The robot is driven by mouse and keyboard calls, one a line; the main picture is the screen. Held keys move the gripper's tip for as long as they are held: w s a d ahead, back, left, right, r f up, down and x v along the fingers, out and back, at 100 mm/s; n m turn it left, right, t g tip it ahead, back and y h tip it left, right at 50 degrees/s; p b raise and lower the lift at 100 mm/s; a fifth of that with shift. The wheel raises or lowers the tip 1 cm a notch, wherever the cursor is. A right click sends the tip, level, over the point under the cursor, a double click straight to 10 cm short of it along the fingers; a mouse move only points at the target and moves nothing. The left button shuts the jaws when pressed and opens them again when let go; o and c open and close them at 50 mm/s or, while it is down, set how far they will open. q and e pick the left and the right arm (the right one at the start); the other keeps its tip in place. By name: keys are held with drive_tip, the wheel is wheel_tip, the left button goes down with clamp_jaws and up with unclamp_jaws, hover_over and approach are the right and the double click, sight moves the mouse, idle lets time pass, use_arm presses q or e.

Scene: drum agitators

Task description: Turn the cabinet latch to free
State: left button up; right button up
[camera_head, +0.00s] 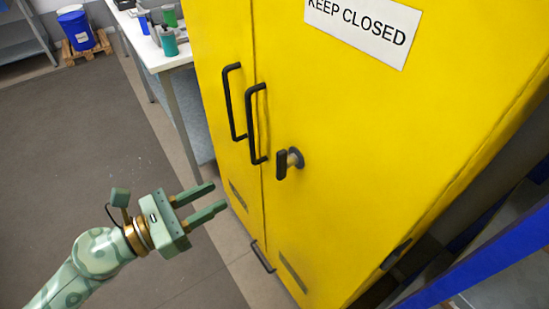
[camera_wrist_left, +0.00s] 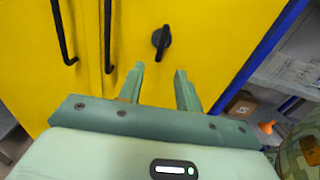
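The black cabinet latch (camera_head: 283,163) sits on the right door of the yellow cabinet (camera_head: 345,130), just right of the door seam. Its handle stands upright in the head view. In the left wrist view the latch (camera_wrist_left: 161,40) is ahead of the fingers, and its handle is near upright, slightly tilted. My left gripper (camera_head: 209,200) is open and empty, left of and below the latch in the head view and apart from it. Its two fingers (camera_wrist_left: 160,84) point toward the cabinet. My right gripper is not in view.
Two long black door handles (camera_head: 249,120) stand left of the latch. A white-topped table (camera_head: 158,58) with bottles is at the back left, and a blue drum (camera_head: 76,30) stands on a pallet. Blue shelving (camera_head: 490,262) is at the right. The floor at left is clear.

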use_arm(q)
drive_tip(key=p, duration=0.2)
approach(277, 164)
drive_tip(key=x, duration=1.1)
drive_tip(key=shift+p, duration=0.4)
clamp_jaws()
